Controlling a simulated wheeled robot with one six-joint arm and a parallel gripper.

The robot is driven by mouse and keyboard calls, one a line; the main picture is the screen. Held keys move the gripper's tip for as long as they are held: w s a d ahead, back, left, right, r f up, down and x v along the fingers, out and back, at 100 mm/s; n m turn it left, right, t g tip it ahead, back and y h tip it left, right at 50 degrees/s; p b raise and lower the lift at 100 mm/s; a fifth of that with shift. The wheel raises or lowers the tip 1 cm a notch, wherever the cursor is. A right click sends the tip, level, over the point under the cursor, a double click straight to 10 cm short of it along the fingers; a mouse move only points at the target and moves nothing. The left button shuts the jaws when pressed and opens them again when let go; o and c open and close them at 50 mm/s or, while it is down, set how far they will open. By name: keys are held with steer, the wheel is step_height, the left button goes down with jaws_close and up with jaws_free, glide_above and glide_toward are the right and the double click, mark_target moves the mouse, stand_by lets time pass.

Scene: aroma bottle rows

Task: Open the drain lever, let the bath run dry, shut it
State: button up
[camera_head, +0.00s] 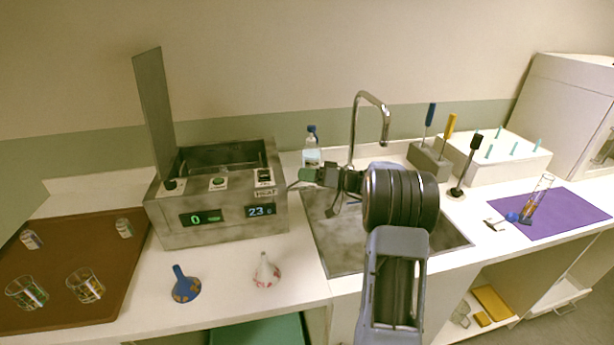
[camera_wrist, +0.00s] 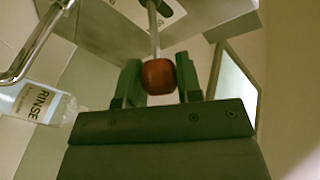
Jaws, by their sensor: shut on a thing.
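The bath (camera_head: 218,221) is a grey metal box left of the sink, its lid (camera_head: 153,105) standing upright. Its front displays read 0 and 23 c. The basin inside looks dark, and I cannot tell its water level. The drain lever (camera_wrist: 154,36) shows in the wrist view as a pale rod with a red ball knob (camera_wrist: 158,77). My gripper (camera_wrist: 157,66) has its green fingers on both sides of the knob and is shut on it. In the head view my gripper (camera_head: 309,174) is at the bath's right side; the knob is hidden there.
The sink (camera_head: 340,250) and tap (camera_head: 371,98) are right of the bath. A RINSE bottle (camera_wrist: 38,102) stands close behind my gripper. A brown tray (camera_head: 75,265) with glassware is left, a purple mat (camera_head: 575,212) right.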

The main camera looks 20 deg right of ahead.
jaws_close()
steer(key=shift+f, duration=0.1)
steer(key=b, duration=0.2)
steer(key=f+y+b, duration=0.1)
steer(key=b, duration=0.1)
steer(key=shift+d+f+m+t, duration=0.2)
steer(key=shift+f+m+t, duration=0.1)
steer(key=shift+t, duration=0.1)
steer(key=shift+m+t+y, duration=0.4)
steer(key=shift+m+t, duration=0.1)
steer(key=shift+t, duration=0.1)
step_height(320, 180, down, 5)
steer(key=b, duration=1.6)
steer(key=shift+s+d+f+b, duration=0.15)
steer(key=shift+f+b, duration=0.05)
steer(key=shift+b, duration=0.45)
